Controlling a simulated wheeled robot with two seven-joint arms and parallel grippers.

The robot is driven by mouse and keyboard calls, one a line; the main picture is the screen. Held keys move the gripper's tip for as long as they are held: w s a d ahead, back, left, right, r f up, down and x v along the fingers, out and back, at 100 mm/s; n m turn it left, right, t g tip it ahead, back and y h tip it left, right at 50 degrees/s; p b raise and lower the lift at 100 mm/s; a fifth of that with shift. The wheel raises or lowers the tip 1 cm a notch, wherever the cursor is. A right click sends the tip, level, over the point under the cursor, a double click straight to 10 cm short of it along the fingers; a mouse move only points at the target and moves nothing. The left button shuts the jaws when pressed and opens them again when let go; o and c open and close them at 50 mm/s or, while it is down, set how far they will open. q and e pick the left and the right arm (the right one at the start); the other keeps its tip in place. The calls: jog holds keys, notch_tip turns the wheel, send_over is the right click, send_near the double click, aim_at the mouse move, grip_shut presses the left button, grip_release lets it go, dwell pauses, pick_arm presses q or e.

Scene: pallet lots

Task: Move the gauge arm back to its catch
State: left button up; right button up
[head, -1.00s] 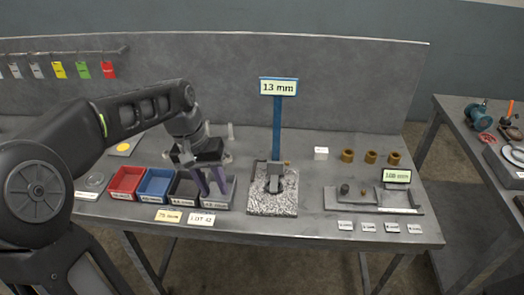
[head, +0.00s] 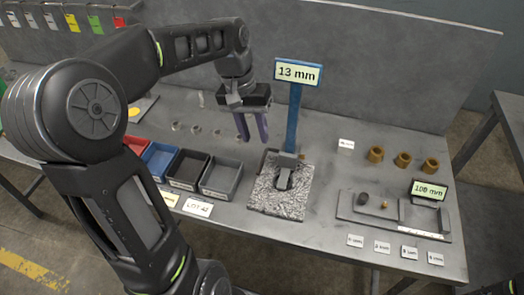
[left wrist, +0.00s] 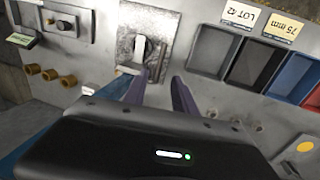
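The gauge has a tall blue post (head: 295,120) with a "13 mm" sign (head: 298,72) on top. At its foot, a grey block (head: 286,162) stands on a speckled plate (head: 268,200). In the left wrist view, a pale upright part (left wrist: 139,48) and a thin dark bar (left wrist: 163,62) show at the plate (left wrist: 127,45). I cannot tell which part is the gauge arm or its catch. My left gripper (head: 254,139) is open and empty, above the table just left of the post. Its purple fingers (left wrist: 160,88) stand apart. My right gripper is not in view.
Red, blue, black and grey bins (head: 221,178) stand left of the plate. Brass rings (head: 402,160) and a grey tray (head: 352,214) with a "108 mm" display (head: 428,190) are to its right. Small labels line the front edge. A back panel (head: 380,70) stands behind.

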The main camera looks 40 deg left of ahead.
aim_at(262, 160)
pick_arm(q)
jog(key=shift+w+d+f, duration=0.1)
jog(key=shift+d+f, duration=0.15)
jog(key=shift+f, duration=1)
jog(key=shift+w+d+f, duration=0.1)
jog(key=shift+d+f, duration=0.1)
jog(key=shift+f, duration=1.1)
jog(key=shift+w+d+f, duration=0.1)
jog(key=shift+d+f, duration=0.15)
jog(key=shift+f, duration=1)
jog(key=shift+c, duration=0.5)
grip_shut()
